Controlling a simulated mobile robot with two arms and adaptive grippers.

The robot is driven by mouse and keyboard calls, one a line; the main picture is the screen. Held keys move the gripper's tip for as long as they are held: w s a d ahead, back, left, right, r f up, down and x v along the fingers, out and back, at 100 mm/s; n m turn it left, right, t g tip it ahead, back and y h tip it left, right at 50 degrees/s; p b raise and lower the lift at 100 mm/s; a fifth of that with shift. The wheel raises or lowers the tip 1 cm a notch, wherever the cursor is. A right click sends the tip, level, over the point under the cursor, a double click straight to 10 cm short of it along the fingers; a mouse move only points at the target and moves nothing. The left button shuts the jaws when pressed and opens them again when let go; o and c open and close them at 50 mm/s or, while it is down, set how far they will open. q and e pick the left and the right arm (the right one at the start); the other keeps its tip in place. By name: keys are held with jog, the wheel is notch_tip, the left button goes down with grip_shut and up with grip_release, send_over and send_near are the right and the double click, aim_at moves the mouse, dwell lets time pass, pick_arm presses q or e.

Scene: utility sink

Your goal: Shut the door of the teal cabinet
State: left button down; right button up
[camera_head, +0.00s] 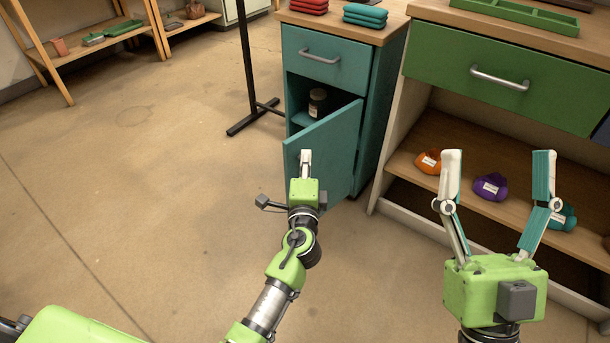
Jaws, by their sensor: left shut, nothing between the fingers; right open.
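The teal cabinet (376,120) stands at the centre of the head view, with a drawer (322,60) above and a door (336,140) below. The door is partly open, swung out toward me. A jar (317,103) shows on the shelf inside. My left gripper (305,154) is shut and empty, in front of the door's outer face near its left edge. I cannot tell whether its fingertips touch the door. My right gripper (498,156) is open and empty, raised in front of the shelf unit at right.
A wooden-topped unit (515,37) with a green drawer (512,82) stands to the right. Orange (429,162) and purple (490,186) bundles lie on its shelf. A black stand (247,80) is left of the cabinet. The floor at left is clear.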

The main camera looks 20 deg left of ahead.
aim_at(295, 141)
pick_arm(q)
jog(key=shift+w+a, duration=0.6)
jog(key=shift+a, duration=0.3)
jog(key=shift+w+a, duration=0.6)
jog(key=shift+a, duration=0.3)
jog(key=shift+a, duration=0.1)
